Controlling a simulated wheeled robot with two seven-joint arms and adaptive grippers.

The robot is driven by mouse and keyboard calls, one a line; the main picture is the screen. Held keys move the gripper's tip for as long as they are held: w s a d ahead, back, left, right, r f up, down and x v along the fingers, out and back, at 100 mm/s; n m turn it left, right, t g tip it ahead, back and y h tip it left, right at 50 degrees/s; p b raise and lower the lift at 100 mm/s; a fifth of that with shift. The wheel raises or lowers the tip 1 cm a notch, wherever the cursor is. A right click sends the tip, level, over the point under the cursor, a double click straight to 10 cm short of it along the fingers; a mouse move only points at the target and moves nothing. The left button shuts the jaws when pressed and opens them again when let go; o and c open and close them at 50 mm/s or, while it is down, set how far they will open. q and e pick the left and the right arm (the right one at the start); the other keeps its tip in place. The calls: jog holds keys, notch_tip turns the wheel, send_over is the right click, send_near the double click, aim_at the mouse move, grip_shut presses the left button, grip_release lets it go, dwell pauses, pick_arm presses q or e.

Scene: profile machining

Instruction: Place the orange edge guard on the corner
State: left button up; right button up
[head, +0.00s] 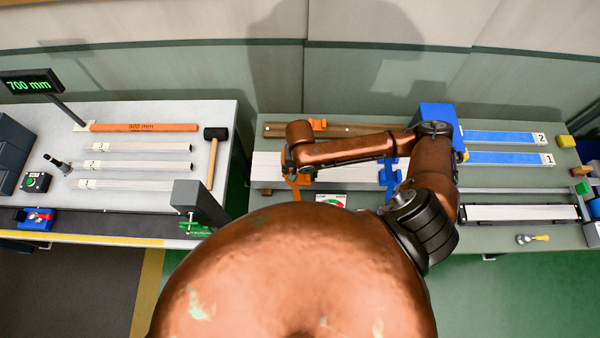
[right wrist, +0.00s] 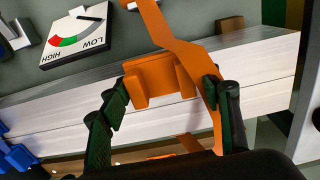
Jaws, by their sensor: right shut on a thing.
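The orange edge guard (right wrist: 155,72) is a small block with raised lugs, between the fingers of my right gripper (right wrist: 166,84) in the right wrist view. The gripper is shut on it, at the long edge of the pale profile stack (right wrist: 262,62). I cannot tell if the guard touches the stack. An orange strap (right wrist: 180,43) runs beside the guard, close to the right-hand finger. In the head view my right gripper (head: 292,168) is over the stack's left part (head: 266,171), and my arm hides much there. My left gripper is not in view.
A blue strap piece (head: 389,177) crosses the stack farther right. A HIGH/LOW gauge (right wrist: 78,32) lies close beside the stack. A wooden bar (head: 365,130) lies behind it. A blue box (head: 440,113) stands at the back. The left bench (head: 150,220) holds tubes and a mallet.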

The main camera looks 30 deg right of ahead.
aim_at(300, 177)
jog(key=o, duration=1.1)
jog(key=shift+c, duration=0.2)
notch_tip(300, 177, up, 13)
jog(key=shift+f, duration=0.1)
